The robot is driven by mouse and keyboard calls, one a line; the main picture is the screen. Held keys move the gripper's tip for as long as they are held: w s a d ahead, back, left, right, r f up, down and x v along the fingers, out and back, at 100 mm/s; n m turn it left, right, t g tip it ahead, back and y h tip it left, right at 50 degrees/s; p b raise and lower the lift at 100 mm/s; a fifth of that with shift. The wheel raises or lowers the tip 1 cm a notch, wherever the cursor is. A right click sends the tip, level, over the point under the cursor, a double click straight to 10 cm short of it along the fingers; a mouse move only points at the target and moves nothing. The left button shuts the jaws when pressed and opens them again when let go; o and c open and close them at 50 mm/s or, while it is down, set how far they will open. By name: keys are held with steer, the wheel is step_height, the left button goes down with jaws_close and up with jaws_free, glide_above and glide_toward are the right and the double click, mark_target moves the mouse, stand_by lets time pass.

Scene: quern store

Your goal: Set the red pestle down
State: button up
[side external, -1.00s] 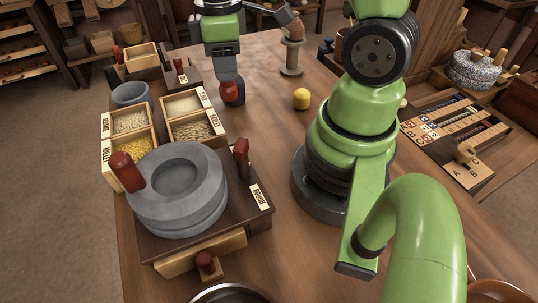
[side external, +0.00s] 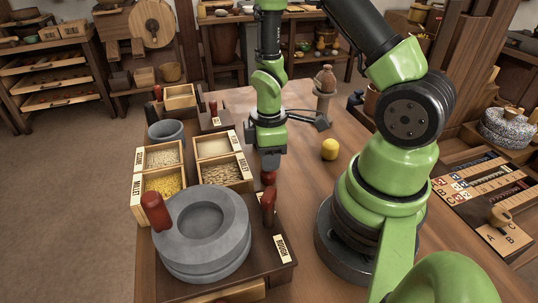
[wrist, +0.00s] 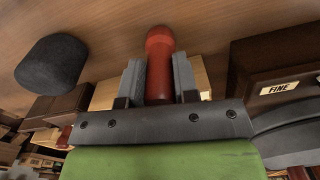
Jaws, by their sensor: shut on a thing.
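My gripper (side external: 269,160) is shut on the red pestle (side external: 268,178), pointing down beside the right side of the grain boxes. In the wrist view the red pestle (wrist: 160,58) sits between the two grey fingers of my gripper (wrist: 158,80). In the side view the gripper and a red-brown upright handle (side external: 268,205) in front hide much of the pestle. I cannot tell whether its lower end touches anything.
A grey stone quern (side external: 203,240) with a red-brown handle (side external: 156,211) stands in front. Grain boxes (side external: 219,163) and a grey bowl (side external: 166,131) lie to the left.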

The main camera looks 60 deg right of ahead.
steer(key=shift+f, duration=0.15)
steer(key=o, duration=0.9)
step_height(320, 180, up, 12)
steer(key=shift+r, duration=0.2)
steer(key=s+a+r+m+t, duration=0.3)
steer(key=a+r+m, duration=0.1)
steer(key=r, duration=0.3)
steer(key=s+a+r+m+t+y, duration=0.1)
steer(key=s+a+r+m+t, duration=0.2)
steer(key=r+m, duration=0.3)
steer(key=shift+s+a+r+t+y, duration=0.35)
steer(key=shift+s+a+t, duration=0.1)
steer(key=shift+a, duration=0.25)
steer(key=shift+o, duration=0.5)
steer(key=shift+s+a+r+m, duration=0.25)
steer(key=shift+s+m, duration=0.2)
steer(key=shift+m, duration=0.15)
